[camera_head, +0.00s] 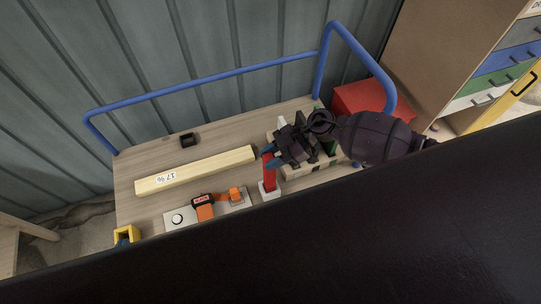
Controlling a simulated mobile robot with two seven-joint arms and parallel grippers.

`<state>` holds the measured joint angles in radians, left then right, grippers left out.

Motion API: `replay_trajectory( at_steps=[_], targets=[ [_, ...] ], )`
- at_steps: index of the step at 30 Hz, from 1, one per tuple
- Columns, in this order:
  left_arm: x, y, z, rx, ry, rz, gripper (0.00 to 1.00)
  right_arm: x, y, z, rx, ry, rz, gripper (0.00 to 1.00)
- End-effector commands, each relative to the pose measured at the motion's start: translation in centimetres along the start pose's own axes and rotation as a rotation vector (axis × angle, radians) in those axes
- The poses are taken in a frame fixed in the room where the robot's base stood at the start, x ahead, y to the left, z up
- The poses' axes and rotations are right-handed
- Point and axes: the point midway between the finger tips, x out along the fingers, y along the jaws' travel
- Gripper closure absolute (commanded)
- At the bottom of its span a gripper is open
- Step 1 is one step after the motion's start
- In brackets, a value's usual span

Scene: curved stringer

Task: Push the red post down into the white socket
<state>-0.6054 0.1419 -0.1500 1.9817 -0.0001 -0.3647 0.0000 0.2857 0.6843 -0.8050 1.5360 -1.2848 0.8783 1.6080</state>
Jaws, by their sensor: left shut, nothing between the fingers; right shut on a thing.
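The red post (269,175) stands at the middle of the wooden cart top, its lower end at the white socket (270,190). How deep it sits in the socket cannot be told from here. My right gripper (268,156), dark with blue fingertips, comes in from the right and is shut on the upper part of the post. Its fingers and body hide part of the post's top. My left gripper cannot be made out.
A long pale wooden bar (195,171) lies left of the post. A grey plate with orange parts (205,209) is at the front left, near a yellow square part (126,234). Blue rails (210,78) edge the cart. A red box (358,97) is behind my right arm.

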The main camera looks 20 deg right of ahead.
Motion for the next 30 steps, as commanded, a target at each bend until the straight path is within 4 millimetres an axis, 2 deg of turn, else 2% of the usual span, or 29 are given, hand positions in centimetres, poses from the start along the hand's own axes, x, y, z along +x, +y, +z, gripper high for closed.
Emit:
replay_trajectory(
  at_steps=[21,22,27,30],
  targets=[
    [0.4,0.1,0.6,0.0,0.0,0.0,1.0,0.7,0.0,1.3,0.0,0.001,0.0,1.0],
    [0.4,0.1,0.6,0.0,0.0,0.0,1.0,0.7,0.0,1.3,0.0,0.001,0.0,0.67],
    [0.4,0.1,0.6,0.0,0.0,0.0,1.0,0.7,0.0,1.2,0.0,0.0,0.0,0.41],
    [0.4,0.1,0.6,0.0,0.0,0.0,1.0,0.7,0.0,1.2,0.0,0.0,0.0,0.39]
  ],
)
